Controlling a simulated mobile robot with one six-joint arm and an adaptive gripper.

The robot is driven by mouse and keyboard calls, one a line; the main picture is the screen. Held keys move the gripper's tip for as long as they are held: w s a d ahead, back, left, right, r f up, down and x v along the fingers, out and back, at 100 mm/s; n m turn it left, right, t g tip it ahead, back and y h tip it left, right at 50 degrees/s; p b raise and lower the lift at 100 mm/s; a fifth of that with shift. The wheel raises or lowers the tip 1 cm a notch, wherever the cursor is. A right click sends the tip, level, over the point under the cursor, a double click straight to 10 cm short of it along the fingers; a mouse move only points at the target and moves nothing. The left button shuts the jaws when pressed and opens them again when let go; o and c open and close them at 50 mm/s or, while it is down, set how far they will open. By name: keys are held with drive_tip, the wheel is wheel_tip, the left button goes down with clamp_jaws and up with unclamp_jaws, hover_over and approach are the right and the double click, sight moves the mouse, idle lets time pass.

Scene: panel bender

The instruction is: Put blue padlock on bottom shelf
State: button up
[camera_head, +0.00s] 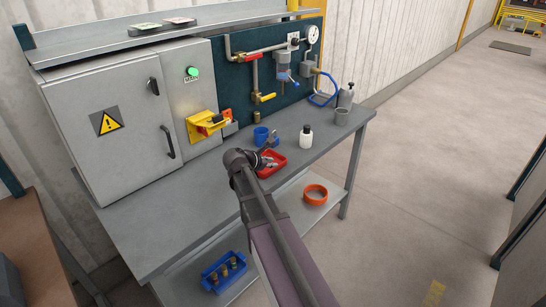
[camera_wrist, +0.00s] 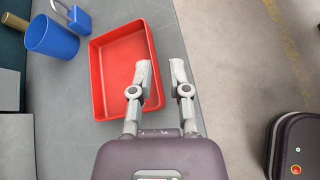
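The blue padlock (camera_wrist: 78,19) lies on the grey bench top, at the upper left of the wrist view, with its pale shackle toward the upper left. It is beside the blue cup (camera_wrist: 52,39) and close to a corner of the red tray.
Floor in front is clear.

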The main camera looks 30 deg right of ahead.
drive_tip(key=s+a+f+m+g+y, duration=0.2)
drive_tip(key=s+a+f+m+y, duration=0.2)
drive_tip(key=s+a+m, duration=0.5)
drive_tip(key=s+a+f+m+g+y, duration=0.2)
drive_tip(key=s+a+f+m+y, duration=0.3)
drive_tip(key=s+a+m+y, duration=0.2)
drive_tip(key=s+a+m, duration=0.2)
drive_tip(key=s+a, duration=0.2)
drive_tip(key=shift+a, duration=0.15)
